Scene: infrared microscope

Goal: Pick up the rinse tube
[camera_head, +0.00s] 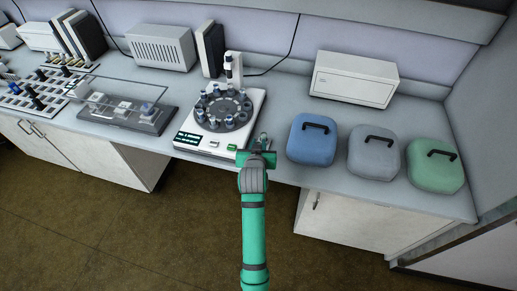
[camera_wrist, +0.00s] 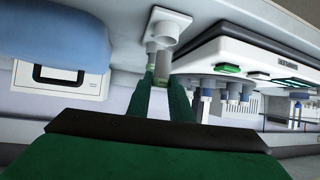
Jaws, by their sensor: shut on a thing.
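The rinse tube, small and pale with a greenish look (camera_wrist: 161,74), sits between the two green fingers of my gripper (camera_wrist: 163,88) in the wrist view. My gripper is shut on it. The wrist view appears upside down. One end of the tube is at a white holder with a square base (camera_wrist: 172,26) on the counter; I cannot tell whether it is still seated there. In the head view my gripper (camera_head: 261,150) is at the counter's front edge, just right of the white carousel device, and mostly hides the tube.
The white carousel device (camera_head: 187,141) with several vials stands close on the left. A blue case (camera_head: 311,148) is close on the right, then a grey case (camera_head: 373,160) and a green one (camera_head: 434,173). A white box (camera_head: 350,88) stands behind. Counter behind my gripper is clear.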

